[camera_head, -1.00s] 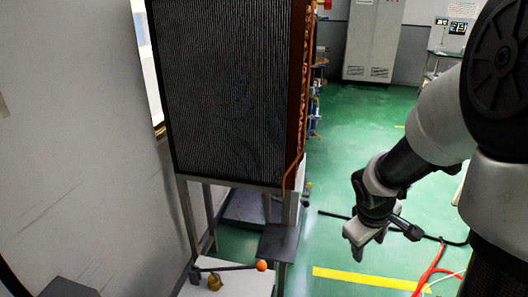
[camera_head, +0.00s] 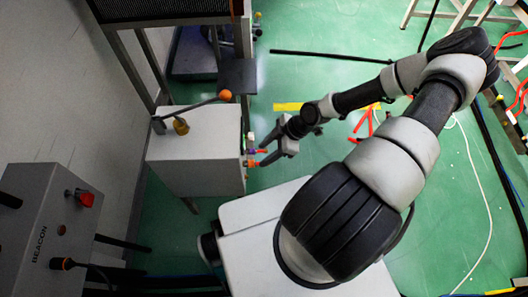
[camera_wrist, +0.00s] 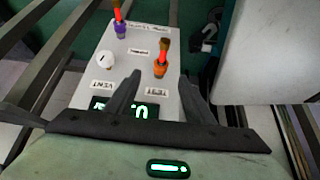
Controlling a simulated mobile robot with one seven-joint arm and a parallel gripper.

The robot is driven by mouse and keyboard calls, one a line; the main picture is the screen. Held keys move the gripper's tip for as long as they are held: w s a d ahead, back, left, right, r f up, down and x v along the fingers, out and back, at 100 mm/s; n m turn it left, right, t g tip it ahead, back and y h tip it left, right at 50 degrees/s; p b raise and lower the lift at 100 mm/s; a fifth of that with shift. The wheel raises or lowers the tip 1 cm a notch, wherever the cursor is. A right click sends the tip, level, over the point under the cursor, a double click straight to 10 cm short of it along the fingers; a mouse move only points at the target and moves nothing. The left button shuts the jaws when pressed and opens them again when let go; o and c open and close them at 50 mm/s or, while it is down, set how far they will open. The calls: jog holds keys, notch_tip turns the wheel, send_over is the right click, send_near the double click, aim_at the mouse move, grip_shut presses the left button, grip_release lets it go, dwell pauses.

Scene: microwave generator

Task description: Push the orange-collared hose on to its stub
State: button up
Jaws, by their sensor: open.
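In the wrist view a light panel (camera_wrist: 137,52) carries a fitting with an orange collar (camera_wrist: 160,67) and a short red hose end above it. A purple-collared fitting (camera_wrist: 121,29) with a red hose end stands at the panel's upper left. I cannot tell how far the orange collar sits on its stub. My gripper (camera_wrist: 160,76) is open and empty; its two fingers point at the panel, with the orange collar between and just beyond the tips. In the head view my gripper (camera_head: 263,152) is close to the right side of the white box (camera_head: 197,150).
The panel also has a white knob (camera_wrist: 105,60) and a green-lit display (camera_wrist: 143,110). An orange-knobbed lever (camera_head: 225,95) and a brass part (camera_head: 181,126) are on top of the box. A grey BEACON cabinet (camera_head: 50,235) stands at lower left.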

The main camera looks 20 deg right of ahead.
aim_at(255, 162)
jog(key=b+x, duration=0.2)
jog(key=x, duration=0.1)
jog(key=shift+f+b, duration=0.25)
jog(key=shift+b, duration=0.1)
jog(key=b+x, duration=0.3)
jog(key=x, duration=0.1)
jog(key=shift+b+x, duration=0.45)
jog(key=shift+x, duration=0.5)
grip_shut()
jog(key=shift+s+d+r, duration=0.1)
jog(key=shift+d, duration=0.2)
jog(key=shift+s+d+p, duration=0.3)
jog(key=shift+d, duration=0.6)
jog(key=shift+s+d+p, duration=0.3)
jog(key=shift+d, duration=0.65)
